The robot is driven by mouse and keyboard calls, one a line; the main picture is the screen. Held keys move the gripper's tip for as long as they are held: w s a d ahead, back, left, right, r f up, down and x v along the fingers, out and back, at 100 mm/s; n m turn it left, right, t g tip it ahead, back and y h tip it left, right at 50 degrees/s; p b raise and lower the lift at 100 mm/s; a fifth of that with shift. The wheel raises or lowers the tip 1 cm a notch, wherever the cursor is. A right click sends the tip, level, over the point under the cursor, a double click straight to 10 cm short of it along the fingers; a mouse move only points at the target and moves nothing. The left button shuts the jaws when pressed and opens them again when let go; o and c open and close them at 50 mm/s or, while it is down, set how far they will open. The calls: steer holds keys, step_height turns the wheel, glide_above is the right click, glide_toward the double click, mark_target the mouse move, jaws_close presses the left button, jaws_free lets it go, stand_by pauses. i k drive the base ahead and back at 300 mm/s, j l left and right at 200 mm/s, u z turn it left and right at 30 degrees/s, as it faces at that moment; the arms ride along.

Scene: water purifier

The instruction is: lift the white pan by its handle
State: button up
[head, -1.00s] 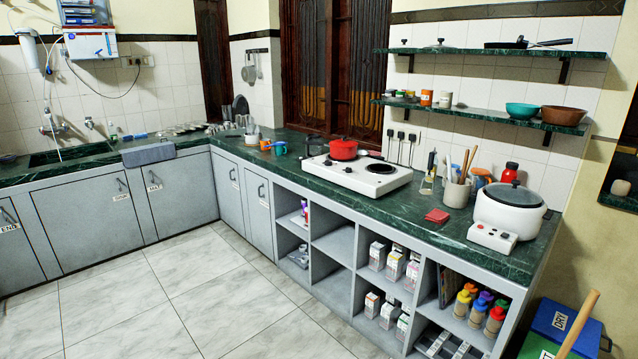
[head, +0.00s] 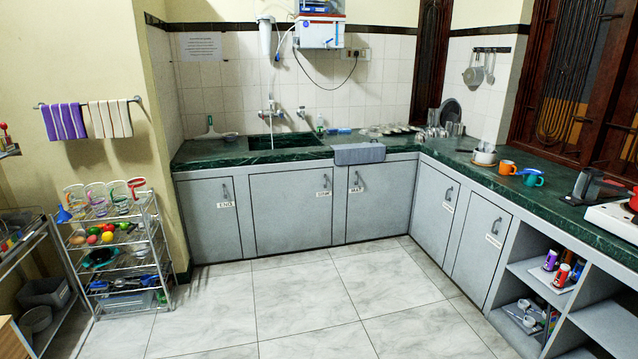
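A small white pan (head: 484,157) sits on the right-hand green counter, near the inner corner and left of an orange mug (head: 507,167). It is small in the head view. A pale upright piece shows above it, and a dark piece shows at its left side; I cannot tell which one is its handle. My gripper is not in view.
A teal mug (head: 532,177), a dark kettle (head: 587,184) and a white stove (head: 617,218) stand farther right on the counter (head: 555,205). A wire rack (head: 118,255) stands at the left. The tiled floor (head: 300,300) in the middle is clear.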

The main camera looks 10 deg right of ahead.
mark_target(480, 158)
steer(key=i+j, duration=0.1)
steer(key=i, duration=1.75)
steer(key=i+j, duration=0.1)
steer(key=i, duration=1.8)
steer(key=i+j+z, duration=0.1)
steer(key=i+z, duration=0.35)
steer(key=i+j+z, duration=0.3)
steer(key=i+z, duration=0.15)
steer(key=i+j+z, duration=0.65)
steer(key=j+z, duration=0.25)
steer(key=i+j+z, duration=0.2)
steer(key=j+z, duration=0.25)
steer(key=j, duration=0.15)
steer(key=i+j+z, duration=0.1)
steer(key=j+z, duration=0.35)
steer(key=j, duration=0.2)
